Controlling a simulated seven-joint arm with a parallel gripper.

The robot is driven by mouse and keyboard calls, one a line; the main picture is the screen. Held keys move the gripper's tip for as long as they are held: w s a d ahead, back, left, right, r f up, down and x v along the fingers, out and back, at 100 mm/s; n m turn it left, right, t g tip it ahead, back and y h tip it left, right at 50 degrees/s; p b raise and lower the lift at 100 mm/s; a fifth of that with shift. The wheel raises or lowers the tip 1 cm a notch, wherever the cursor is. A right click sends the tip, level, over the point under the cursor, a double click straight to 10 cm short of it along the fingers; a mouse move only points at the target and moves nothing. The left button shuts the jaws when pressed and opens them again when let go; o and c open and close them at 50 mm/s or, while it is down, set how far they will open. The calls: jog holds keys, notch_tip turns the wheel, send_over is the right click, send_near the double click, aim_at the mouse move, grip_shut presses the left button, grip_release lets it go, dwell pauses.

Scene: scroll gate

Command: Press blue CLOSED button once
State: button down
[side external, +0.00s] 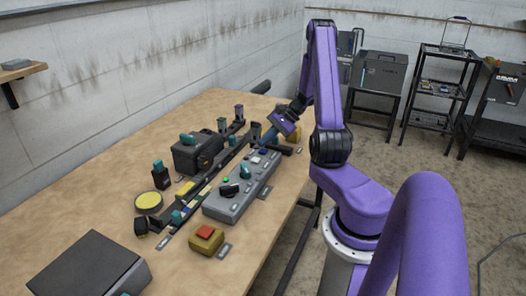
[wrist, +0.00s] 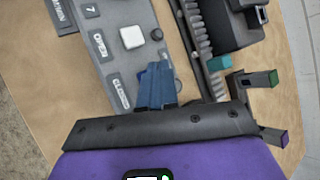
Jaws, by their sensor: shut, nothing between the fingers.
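The grey control panel (side external: 232,203) lies on the wooden table, and part of it shows in the wrist view (wrist: 115,60). A white square button (wrist: 132,37) sits beside the OPEN label (wrist: 100,45). The CLOSED label (wrist: 121,91) is nearer to me on the panel. A small dark blue button (side external: 262,152) shows at the panel's far end in the side view. My gripper (wrist: 153,66) is shut and empty, its blue fingertips over the panel edge beside the CLOSED label. The fingers hide the blue button in the wrist view. In the side view my gripper (side external: 268,138) is close above that end; contact cannot be told.
A dark toothed rail (wrist: 196,35) runs alongside the panel. A black box mechanism (side external: 192,155) stands beyond it. A yellow box with a red button (side external: 205,233) and a yellow disc (side external: 148,202) sit nearer the front. The table's front middle is fairly clear.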

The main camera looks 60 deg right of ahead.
aim_at(265, 150)
jog(key=shift+f, duration=0.15)
jog(key=shift+f, duration=0.25)
jog(key=shift+f, duration=0.55)
dwell(0.9)
jog(key=shift+r, duration=3.5)
jog(key=shift+a, duration=0.1)
